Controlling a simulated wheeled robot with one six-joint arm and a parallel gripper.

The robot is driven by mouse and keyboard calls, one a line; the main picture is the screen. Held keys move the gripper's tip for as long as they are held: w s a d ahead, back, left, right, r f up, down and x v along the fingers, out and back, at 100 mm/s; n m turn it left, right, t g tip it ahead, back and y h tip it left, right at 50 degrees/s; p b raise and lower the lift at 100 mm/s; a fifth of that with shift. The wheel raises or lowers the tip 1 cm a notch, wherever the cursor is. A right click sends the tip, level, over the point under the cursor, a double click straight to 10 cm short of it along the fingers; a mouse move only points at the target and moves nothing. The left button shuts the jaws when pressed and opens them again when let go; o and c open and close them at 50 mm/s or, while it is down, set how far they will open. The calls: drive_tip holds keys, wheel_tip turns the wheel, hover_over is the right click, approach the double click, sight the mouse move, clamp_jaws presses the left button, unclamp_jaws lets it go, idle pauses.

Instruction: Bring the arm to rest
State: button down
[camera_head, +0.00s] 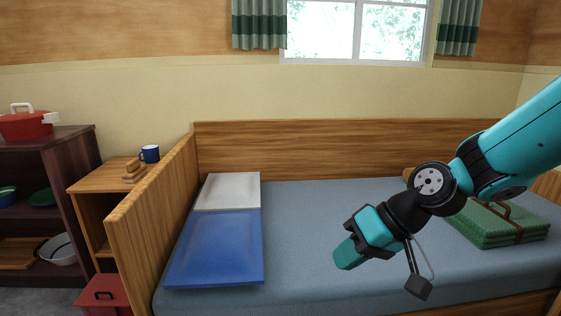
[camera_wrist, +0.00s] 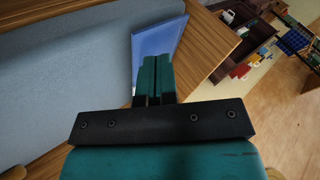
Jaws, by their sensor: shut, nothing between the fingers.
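My gripper (camera_head: 348,255) hangs over the middle of the bed, pointing down and to the left in the head view. Its two teal fingers lie together in the wrist view (camera_wrist: 154,78), shut with nothing between them. My teal arm comes in from the right edge of the head view, bent at a black joint. The bed (camera_head: 315,215) has a blue-grey mattress below the gripper. The gripper appears clear of the bedding, though its exact height is hard to tell.
A blue and white pad (camera_head: 215,250) lies at the bed's left end. A folded green blanket (camera_head: 500,225) lies at the right, partly behind my arm. A wooden nightstand (camera_head: 100,182) holds a blue mug (camera_head: 150,153). A dark shelf (camera_head: 75,150) bears a red pot (camera_head: 26,125).

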drive_tip(key=s+d+r+n+g+h, duration=0.1)
drive_tip(key=s+d+r+h, duration=0.15)
drive_tip(key=s, duration=0.65)
drive_tip(key=s+d+r+n+h, duration=0.1)
drive_tip(key=s+r, duration=0.2)
drive_tip(key=s, duration=0.6)
wheel_tip(320, 180, up, 26)
drive_tip(key=p, duration=2.6)
drive_tip(key=shift+s+d+r+p, duration=0.15)
drive_tip(key=shift+s+r+p, duration=0.05)
drive_tip(key=shift+r+p, duration=0.1)
